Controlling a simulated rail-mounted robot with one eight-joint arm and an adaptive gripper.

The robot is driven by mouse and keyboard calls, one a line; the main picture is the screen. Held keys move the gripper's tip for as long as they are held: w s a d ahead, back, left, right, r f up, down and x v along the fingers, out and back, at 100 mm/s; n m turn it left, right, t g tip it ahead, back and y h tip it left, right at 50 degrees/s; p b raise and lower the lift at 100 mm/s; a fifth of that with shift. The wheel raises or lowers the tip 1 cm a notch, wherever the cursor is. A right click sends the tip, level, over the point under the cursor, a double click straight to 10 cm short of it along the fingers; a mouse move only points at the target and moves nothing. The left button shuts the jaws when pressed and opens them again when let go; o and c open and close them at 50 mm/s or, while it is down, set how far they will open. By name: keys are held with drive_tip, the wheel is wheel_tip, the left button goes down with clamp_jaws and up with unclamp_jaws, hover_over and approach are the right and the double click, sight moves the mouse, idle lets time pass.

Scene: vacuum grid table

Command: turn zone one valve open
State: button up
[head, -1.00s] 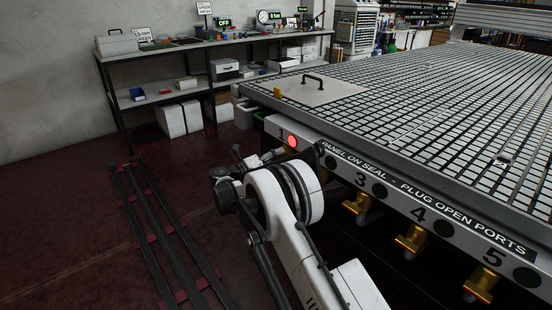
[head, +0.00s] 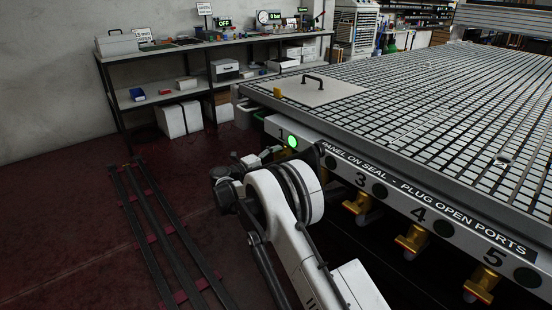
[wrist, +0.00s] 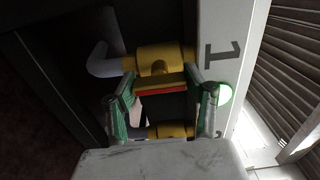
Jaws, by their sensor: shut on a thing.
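The zone one valve (wrist: 155,60) is a yellow body with a pale pipe, beside the number 1 on the table's side panel in the wrist view. My gripper (wrist: 160,92) has its two green-padded fingers on either side of the valve's red-edged yellow handle (wrist: 160,87) and is shut on it. The indicator lamp by the number 1 glows green in the head view (head: 292,141); it is partly behind a finger in the wrist view (wrist: 224,92). In the head view my arm hides the valve and most of my gripper.
A second yellow valve (wrist: 168,131) sits close below in the wrist view. More yellow valves (head: 412,241) line the panel under numbers 3, 4 and 5. The grid table (head: 440,120) overhangs them. Floor rails (head: 160,230) lie at left, with a workbench (head: 200,42) behind.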

drive_tip(key=o, duration=1.2)
drive_tip(key=shift+c, duration=0.2)
drive_tip(key=v, duration=1.2)
drive_tip(key=shift+r, duration=0.1)
